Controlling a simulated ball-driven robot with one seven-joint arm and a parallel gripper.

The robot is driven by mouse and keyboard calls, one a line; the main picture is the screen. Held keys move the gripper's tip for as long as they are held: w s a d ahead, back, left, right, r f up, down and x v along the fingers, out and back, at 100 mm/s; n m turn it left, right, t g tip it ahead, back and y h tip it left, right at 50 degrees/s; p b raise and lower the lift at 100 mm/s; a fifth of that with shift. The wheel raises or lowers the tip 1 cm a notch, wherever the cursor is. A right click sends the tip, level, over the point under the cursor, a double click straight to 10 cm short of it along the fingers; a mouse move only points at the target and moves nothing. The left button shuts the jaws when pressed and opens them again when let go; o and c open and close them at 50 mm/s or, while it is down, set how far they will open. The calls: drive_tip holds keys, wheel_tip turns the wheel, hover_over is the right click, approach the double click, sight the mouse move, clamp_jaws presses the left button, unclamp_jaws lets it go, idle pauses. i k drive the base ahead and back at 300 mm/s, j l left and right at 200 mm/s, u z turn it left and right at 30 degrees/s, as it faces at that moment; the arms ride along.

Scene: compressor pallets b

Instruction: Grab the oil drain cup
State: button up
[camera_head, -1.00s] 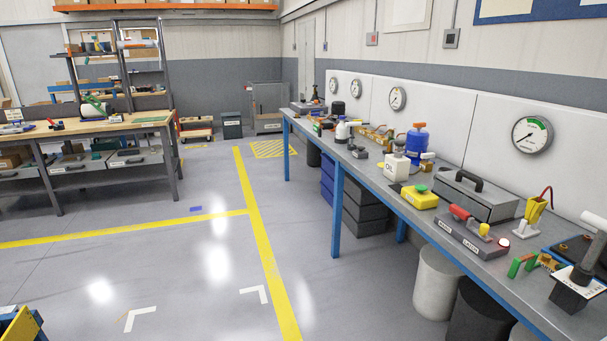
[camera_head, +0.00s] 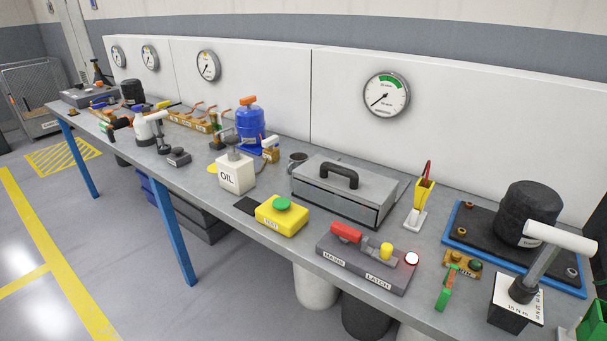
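A small dark grey metal cup (camera_head: 297,160), likely the oil drain cup, stands on the long grey workbench (camera_head: 215,196). It is just left of the grey toolbox (camera_head: 342,190) with a black handle, which is close against it and may hide part of it. The white bottle marked OIL (camera_head: 236,174) stands to its left and nearer the front edge. A small brass block with a white top (camera_head: 270,151) is just left of the cup. My gripper is not in view.
A yellow box with a green button (camera_head: 281,215) and a grey switch block with a red lever (camera_head: 366,262) lie along the front edge. A blue bottle (camera_head: 250,124) stands behind the OIL bottle. Floor at left is clear.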

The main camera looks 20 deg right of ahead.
sight(296, 159)
drive_tip(key=i+j+z, duration=0.2)
drive_tip(key=j, duration=0.3)
drive_tip(key=i+j, duration=0.5)
drive_tip(key=j, duration=0.2)
drive_tip(key=u, duration=0.05)
